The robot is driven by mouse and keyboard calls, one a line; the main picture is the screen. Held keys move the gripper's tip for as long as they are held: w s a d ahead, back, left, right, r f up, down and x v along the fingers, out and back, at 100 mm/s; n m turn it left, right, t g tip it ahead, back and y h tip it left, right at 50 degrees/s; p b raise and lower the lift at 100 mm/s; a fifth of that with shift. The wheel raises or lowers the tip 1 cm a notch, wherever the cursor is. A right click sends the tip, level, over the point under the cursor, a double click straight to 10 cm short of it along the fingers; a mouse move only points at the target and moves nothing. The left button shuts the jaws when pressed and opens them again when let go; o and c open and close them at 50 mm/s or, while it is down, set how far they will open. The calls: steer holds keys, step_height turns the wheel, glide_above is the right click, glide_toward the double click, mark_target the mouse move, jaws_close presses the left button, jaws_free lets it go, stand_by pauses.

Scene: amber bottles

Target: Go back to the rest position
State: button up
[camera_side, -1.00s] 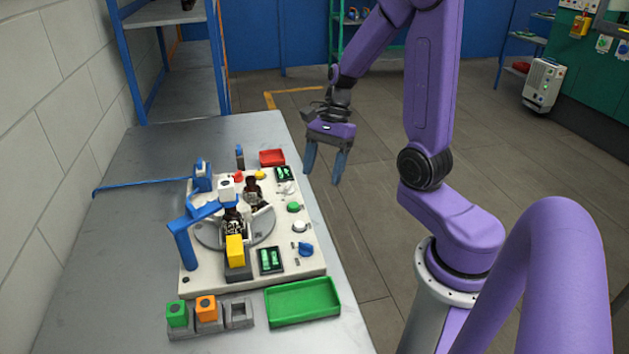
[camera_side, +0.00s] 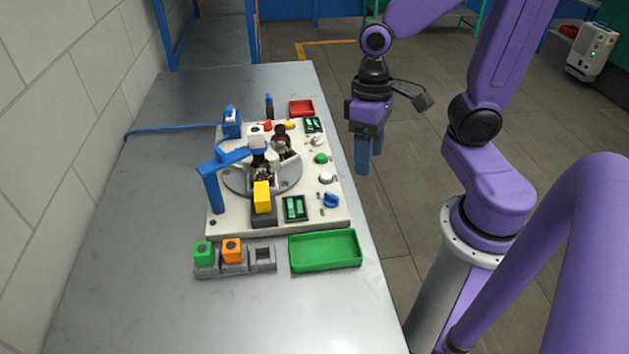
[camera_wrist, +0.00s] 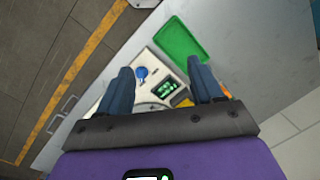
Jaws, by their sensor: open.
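My gripper (camera_side: 369,157) hangs beside the right edge of the table, above floor level and apart from everything, with its blue fingers pointing down. In the wrist view its two fingers (camera_wrist: 158,90) are spread with nothing between them. The white machine board (camera_side: 232,222) lies on the table to the left of my gripper. Its grey turntable (camera_side: 290,183) carries amber bottles (camera_side: 281,150), partly hidden by a blue arm bracket (camera_side: 211,185) and a yellow block (camera_side: 262,195).
A green tray (camera_side: 325,252) and a grey holder (camera_side: 263,258) with green (camera_side: 203,252) and orange (camera_side: 232,250) blocks sit at the front. A red tray (camera_side: 302,108) is at the back. The bare table (camera_side: 150,270) shows at the left.

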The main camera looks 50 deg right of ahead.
steer(key=s+a+r+n+t, duration=0.1)
steer(key=s+a+n, duration=0.1)
steer(key=s+n, duration=0.5)
steer(key=shift+a+r+n+h, duration=0.2)
steer(key=shift+n+h, duration=0.1)
steer(key=shift+n, duration=1.4)
